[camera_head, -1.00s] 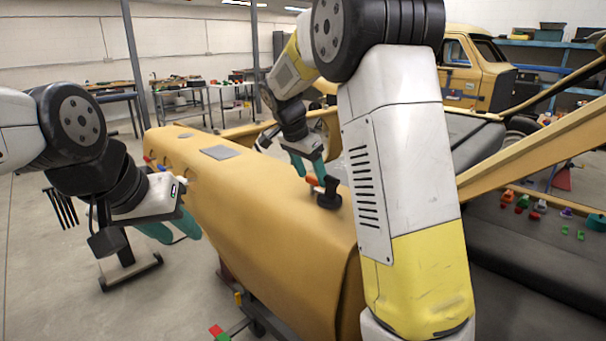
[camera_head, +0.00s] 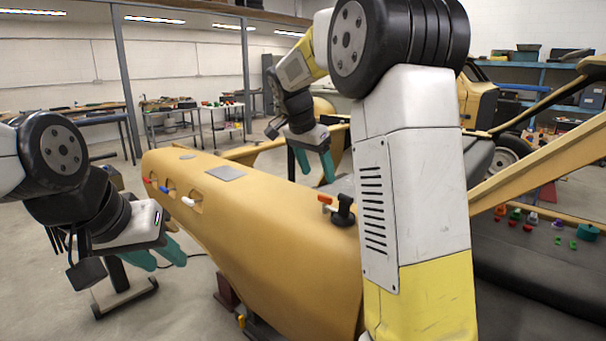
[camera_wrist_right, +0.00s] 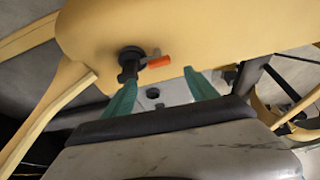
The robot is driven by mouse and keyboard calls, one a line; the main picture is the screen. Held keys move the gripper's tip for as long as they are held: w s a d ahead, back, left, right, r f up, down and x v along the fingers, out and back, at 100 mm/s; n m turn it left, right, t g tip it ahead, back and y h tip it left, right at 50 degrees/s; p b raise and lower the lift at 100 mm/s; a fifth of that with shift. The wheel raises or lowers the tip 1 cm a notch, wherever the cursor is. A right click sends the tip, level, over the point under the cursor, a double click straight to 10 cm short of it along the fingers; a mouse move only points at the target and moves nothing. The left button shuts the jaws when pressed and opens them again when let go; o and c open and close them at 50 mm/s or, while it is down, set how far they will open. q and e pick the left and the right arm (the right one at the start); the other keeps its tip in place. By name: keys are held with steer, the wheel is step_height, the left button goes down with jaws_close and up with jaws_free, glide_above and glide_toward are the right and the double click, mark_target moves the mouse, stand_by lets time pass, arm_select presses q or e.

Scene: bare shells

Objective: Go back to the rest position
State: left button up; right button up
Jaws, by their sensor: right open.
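My left gripper (camera_head: 158,254) hangs at the left with its teal fingers a little apart. In the right wrist view the open fingers (camera_wrist_right: 162,92) point toward the yellow panel. A black knob (camera_head: 344,211) and an orange lever (camera_head: 325,200) sit on the shell. In the wrist view the black knob (camera_wrist_right: 130,60) is close to the left fingertip; I cannot tell if they touch.
Blue, white and red handles (camera_head: 168,191) sit in recesses on the shell's left part. Several small coloured knobs (camera_head: 528,222) lie on the dark surface at right. A yellow beam (camera_head: 545,165) slants above it. Workbenches (camera_head: 190,118) stand at the back; the left floor is open.

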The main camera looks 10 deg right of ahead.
steer(key=s+a+f+n+t+y, duration=0.1)
steer(key=s+n, duration=0.3)
steer(key=s, duration=0.5)
steer(key=s+f+n+t+y, duration=0.1)
steer(key=s+n+y, duration=0.2)
steer(key=s, duration=0.6)
steer(key=s+a+n+t+y, duration=0.1)
steer(key=s+n, duration=0.3)
steer(key=s, duration=0.6)
steer(key=shift+a+f+n+t+y, duration=0.3)
steer(key=shift+a+f+y, duration=0.1)
steer(key=shift+y, duration=0.1)
